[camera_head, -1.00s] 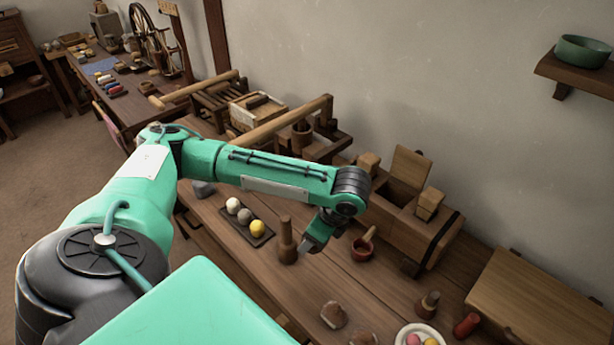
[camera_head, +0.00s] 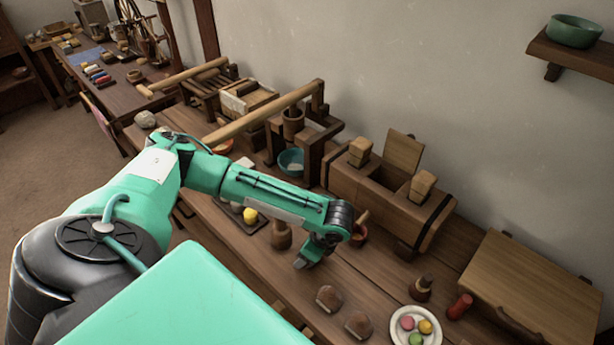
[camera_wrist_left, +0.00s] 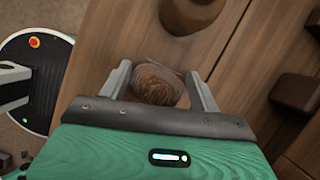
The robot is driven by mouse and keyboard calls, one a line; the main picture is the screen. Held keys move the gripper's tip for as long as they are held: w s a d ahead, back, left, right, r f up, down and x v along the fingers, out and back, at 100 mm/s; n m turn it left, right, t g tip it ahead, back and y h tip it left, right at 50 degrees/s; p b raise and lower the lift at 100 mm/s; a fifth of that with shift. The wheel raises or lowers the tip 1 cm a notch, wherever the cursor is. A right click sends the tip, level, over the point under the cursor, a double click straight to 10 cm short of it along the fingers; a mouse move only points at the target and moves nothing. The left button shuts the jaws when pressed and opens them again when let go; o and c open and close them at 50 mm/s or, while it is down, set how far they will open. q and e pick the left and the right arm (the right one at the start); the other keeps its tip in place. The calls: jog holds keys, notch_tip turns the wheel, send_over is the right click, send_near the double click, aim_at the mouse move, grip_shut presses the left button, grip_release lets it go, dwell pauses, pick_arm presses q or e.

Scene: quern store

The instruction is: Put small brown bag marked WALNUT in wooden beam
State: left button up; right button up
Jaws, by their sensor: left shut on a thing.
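My left gripper (camera_head: 302,263) is low over the near part of the bench, right of a brown wooden pestle-like piece (camera_head: 281,238). In the left wrist view its fingers (camera_wrist_left: 160,85) are shut on a small rounded brown bag (camera_wrist_left: 158,84) with a striped surface; no marking is readable. The head view hides this bag behind the gripper. Two similar brown bags (camera_head: 329,298) (camera_head: 358,325) lie to the right of the gripper. The wooden beam (camera_head: 378,200), a thick block with a hollow, two wedge-like blocks and an upright board, stands behind by the wall. My right gripper is out of view.
A small red-brown bowl (camera_head: 358,236) sits between gripper and beam, partly hidden by my arm. A plate (camera_head: 399,333) of coloured balls, a dark stopper (camera_head: 421,289) and a red cylinder (camera_head: 460,306) stand to the right. A long lever (camera_head: 262,115) juts out at left.

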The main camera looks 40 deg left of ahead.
pick_arm(q)
jog(key=o, duration=1.1)
jog(key=shift+f, duration=0.1)
jog(key=shift+o, duration=0.2)
